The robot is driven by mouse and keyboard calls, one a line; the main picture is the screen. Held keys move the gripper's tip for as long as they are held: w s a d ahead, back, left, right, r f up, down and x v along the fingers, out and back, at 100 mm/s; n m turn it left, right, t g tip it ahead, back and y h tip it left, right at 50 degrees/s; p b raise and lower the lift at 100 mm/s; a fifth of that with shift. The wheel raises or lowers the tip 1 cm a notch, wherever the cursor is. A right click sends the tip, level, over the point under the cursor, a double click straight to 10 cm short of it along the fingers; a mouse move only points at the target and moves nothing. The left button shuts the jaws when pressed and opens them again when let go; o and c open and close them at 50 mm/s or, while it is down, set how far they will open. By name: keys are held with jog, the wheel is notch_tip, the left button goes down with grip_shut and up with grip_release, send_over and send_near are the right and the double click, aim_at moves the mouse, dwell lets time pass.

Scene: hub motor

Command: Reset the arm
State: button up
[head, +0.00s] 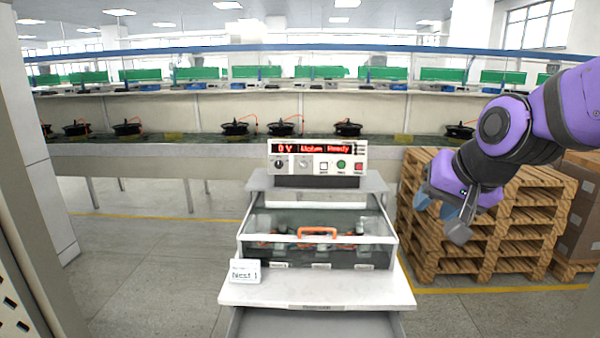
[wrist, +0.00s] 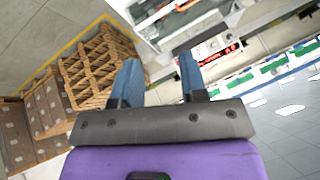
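My purple arm reaches in from the right in the head view. My gripper (head: 449,218) hangs in the air to the right of the test station, in front of the wooden pallets. In the wrist view my gripper (wrist: 158,85) shows two blue-grey fingers set apart with nothing between them. The test station (head: 318,290) stands in the centre with a clear-lidded box (head: 318,222) that has an orange handle (head: 317,232). The lid looks shut, with parts dimly visible inside. A control panel (head: 318,163) behind it shows red lettering, "0 V" and "Ready".
Stacked wooden pallets (head: 480,245) and cardboard boxes (head: 580,210) stand at the right. A small card (head: 245,271) reading "Nest 1" is on the station's front left. A long conveyor (head: 200,160) with several black hub motors (head: 343,129) runs across the back. Floor at the left is clear.

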jog(key=s+d+r+n+h, duration=0.1)
jog(key=s+d, duration=0.3)
jog(key=s, duration=0.4)
jog(key=s+d+r+n+g+h, duration=0.1)
jog(key=s+d+n, duration=0.1)
jog(key=s+d, duration=0.3)
jog(key=s, duration=0.2)
jog(key=shift+s+r+g, duration=0.25)
jog(key=shift+s+g, duration=0.05)
jog(key=shift+s, duration=0.1)
